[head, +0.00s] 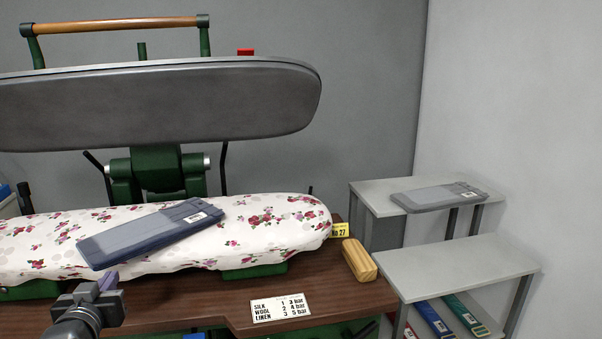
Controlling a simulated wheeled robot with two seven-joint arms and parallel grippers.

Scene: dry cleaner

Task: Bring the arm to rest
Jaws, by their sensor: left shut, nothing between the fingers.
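My left gripper (107,284) shows at the lower left, over the front of the brown wooden table (190,300). It is shut and empty, with its tips near the front edge of the flowered pad. A folded dark blue-grey garment (145,235) with a white label lies tilted on the flowered press pad (270,222). The gripper tips are just below this garment in the picture; whether they touch it I cannot tell. My right gripper is out of view.
The press's grey upper plate (170,105) is raised above the pad. A wooden block (359,260) and a printed card (281,308) lie on the table. At the right, a grey shelf (460,268) is bare on top; a grey garment (438,195) lies on the shelf behind.

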